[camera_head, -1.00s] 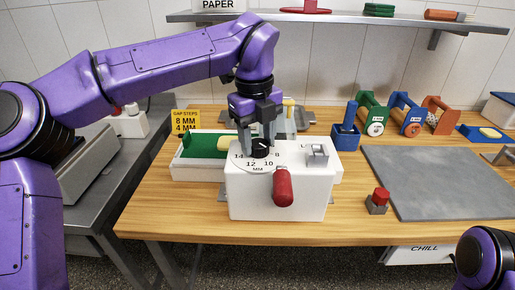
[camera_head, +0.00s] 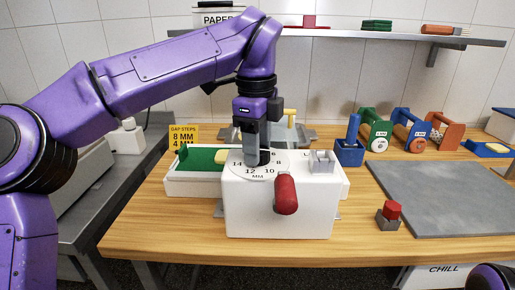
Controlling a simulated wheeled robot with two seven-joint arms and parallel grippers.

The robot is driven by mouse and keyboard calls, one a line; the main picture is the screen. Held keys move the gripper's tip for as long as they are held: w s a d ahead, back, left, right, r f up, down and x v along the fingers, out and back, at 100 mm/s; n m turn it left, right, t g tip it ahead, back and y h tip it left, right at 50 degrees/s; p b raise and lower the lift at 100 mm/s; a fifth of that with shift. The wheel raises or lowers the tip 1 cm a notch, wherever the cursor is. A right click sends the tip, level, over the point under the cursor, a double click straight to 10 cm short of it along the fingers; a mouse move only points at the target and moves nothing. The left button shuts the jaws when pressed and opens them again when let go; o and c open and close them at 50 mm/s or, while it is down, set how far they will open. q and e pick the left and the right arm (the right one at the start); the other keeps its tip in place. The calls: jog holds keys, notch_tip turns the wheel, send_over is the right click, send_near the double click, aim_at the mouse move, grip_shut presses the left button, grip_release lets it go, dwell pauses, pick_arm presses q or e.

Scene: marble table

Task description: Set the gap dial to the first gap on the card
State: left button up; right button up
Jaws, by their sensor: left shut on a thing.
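The gap dial is a black knob (camera_head: 264,157) on a white disc (camera_head: 240,168) marked with numbers, 14, 12, 10 and 8 among them, and MM. It sits on top of a white machine (camera_head: 310,213) with a red-handled lever (camera_head: 286,194) on its front. My left gripper (camera_head: 258,158) points down from above and is shut on the knob. The fingers hide part of the knob and some numbers, so I cannot read its setting. The yellow card (camera_head: 184,137) behind reads GAP STEPS, 8 MM, then 4 MM. My right gripper is out of view.

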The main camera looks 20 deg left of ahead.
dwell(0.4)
pick_arm(q)
jog(key=o, duration=1)
jog(key=shift+o, duration=0.2)
jog(key=shift+r, duration=0.15)
notch_tip(320, 180, up, 10)
jog(key=p, duration=0.3)
jog(key=shift+s+r+p, duration=0.15)
jog(key=shift+s+p, duration=0.1)
jog(key=shift+p, duration=0.05)
jog(key=shift+a, duration=0.15)
